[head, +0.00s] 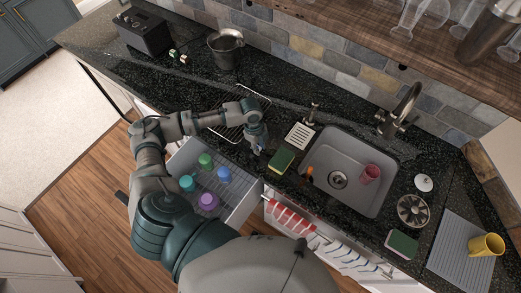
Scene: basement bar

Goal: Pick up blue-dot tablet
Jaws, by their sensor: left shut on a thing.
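My left arm reaches over the open drawer to the dark counter. My left gripper (257,146) is shut at the counter's front edge, left of the sink. A small bluish bit (262,152) shows at its fingertips, which fits the blue-dot tablet. The fingers hide most of it, so its dot and exact shape cannot be made out. I cannot tell whether it touches the counter. My right gripper is out of view.
The open drawer (238,203) below holds several coloured cups. A wire rack (228,133) lies behind the arm.

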